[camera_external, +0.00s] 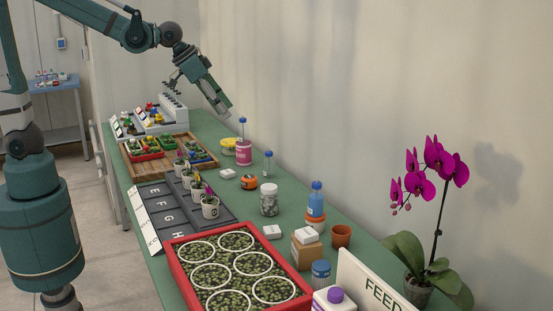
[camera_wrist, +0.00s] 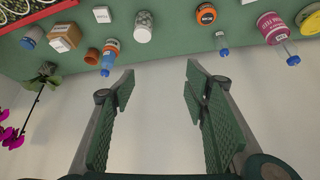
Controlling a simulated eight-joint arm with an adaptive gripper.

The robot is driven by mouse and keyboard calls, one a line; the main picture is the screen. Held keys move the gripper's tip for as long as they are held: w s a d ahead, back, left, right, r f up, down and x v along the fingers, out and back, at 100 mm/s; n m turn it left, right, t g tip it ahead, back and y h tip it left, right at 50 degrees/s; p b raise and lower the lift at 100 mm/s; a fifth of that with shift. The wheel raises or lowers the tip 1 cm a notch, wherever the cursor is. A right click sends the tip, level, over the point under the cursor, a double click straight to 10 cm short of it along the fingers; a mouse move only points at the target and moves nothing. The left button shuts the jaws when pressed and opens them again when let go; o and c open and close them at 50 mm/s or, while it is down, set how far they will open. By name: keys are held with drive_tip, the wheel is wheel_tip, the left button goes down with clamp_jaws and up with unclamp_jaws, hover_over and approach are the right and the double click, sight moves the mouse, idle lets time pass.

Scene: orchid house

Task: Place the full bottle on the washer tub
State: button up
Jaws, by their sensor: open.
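Three bottles with blue caps stand on the right side of the bench. One (camera_external: 316,203) looks blue-filled, with an orange part low down; it shows in the wrist view too (camera_wrist: 110,54). A clear one (camera_external: 267,162) stands alone on the bench, also in the wrist view (camera_wrist: 221,41). Another clear one (camera_external: 242,128) stands on a pink-labelled tub (camera_external: 243,155); in the wrist view this tub (camera_wrist: 270,25) is upper right. The labels are too small to read, so I cannot tell which tub is the washer tub. My gripper (camera_external: 226,112) is open and empty, above the far bench; its fingers (camera_wrist: 160,76) enclose nothing.
An orange tub (camera_external: 249,182), a yellow tub (camera_external: 229,146) and a glass jar (camera_external: 269,200) stand nearby. A cardboard box (camera_external: 306,253), terracotta pot (camera_external: 341,236) and orchid (camera_external: 438,180) are nearer the camera. A red tray (camera_external: 179,280) fills the front left. A wall bounds the right.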

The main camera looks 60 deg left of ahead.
drive_tip(key=s+a+n, duration=0.1)
drive_tip(key=s+a, duration=0.7)
drive_tip(key=s, duration=0.5)
drive_tip(key=s+a+n+t+y, duration=0.1)
drive_tip(key=s+a+n, duration=0.1)
drive_tip(key=s+a, duration=0.7)
drive_tip(key=s, duration=0.3)
drive_tip(key=shift+s+a+f+y, duration=0.3)
drive_tip(key=shift+s+f, duration=0.05)
drive_tip(key=shift+f, duration=0.1)
